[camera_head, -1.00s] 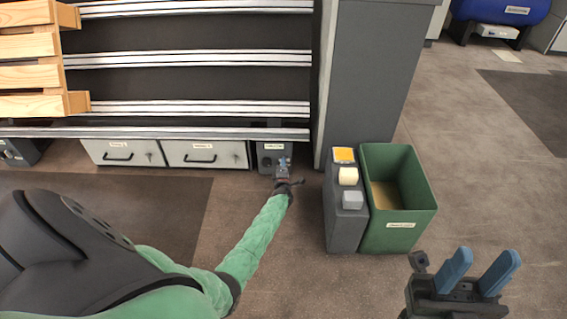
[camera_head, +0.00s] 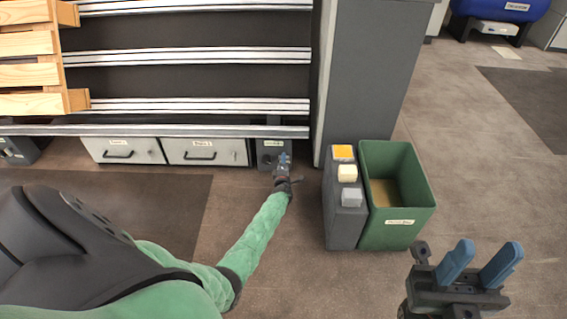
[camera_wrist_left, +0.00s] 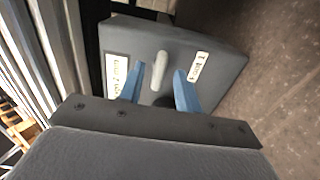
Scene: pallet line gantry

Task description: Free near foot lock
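The near foot lock is a dark grey box (camera_head: 268,147) at the bottom right of the rail frame. In the left wrist view its face (camera_wrist_left: 136,42) carries two white labels and a pale grey lever (camera_wrist_left: 159,66). My left gripper (camera_head: 284,158) is at the front of the box. In the left wrist view its blue fingers (camera_wrist_left: 157,80) are apart, one on each side of the lever. I cannot tell whether they touch it. My right gripper (camera_head: 478,262) is open and empty at the lower right, away from the lock.
Two pale drawers (camera_head: 205,152) are left of the lock box. A dark grey stand (camera_head: 346,228) with yellow, cream and grey blocks and a green bin (camera_head: 398,232) stand to the right. Rails (camera_head: 190,105) run above, with a wooden pallet (camera_head: 30,75) at left.

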